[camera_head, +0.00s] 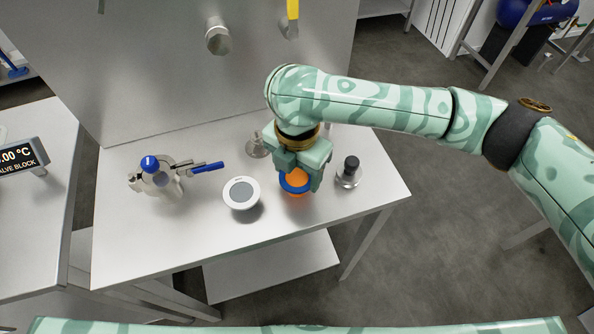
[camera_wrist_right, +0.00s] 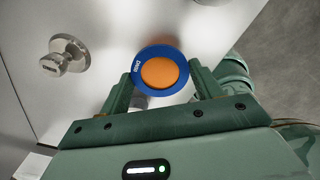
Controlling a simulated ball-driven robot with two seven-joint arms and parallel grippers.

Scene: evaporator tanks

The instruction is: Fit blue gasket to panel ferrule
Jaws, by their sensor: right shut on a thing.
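The blue gasket (camera_head: 294,187) is a flat ring, held low over the steel table. My right gripper (camera_head: 296,178) points down with its fingers at either side of the ring. In the right wrist view the blue gasket (camera_wrist_right: 137,72) sits between the fingertips of the right gripper (camera_wrist_right: 160,84), with an orange round piece (camera_wrist_right: 160,72) filling its middle. Orange also shows below the ring in the head view; whether it is joined to the gasket or touches the table I cannot tell. A round steel ferrule (camera_head: 217,40) sticks out of the upright panel. My left gripper is out of view.
On the table (camera_head: 225,265) stand a white round dish with a grey centre (camera_head: 241,193), a black-topped steel fitting (camera_head: 348,173), a small steel fitting (camera_head: 256,147) and a blue-handled clamp assembly (camera_head: 165,175). A yellow-handled part (camera_head: 291,18) is on the panel. The table front is clear.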

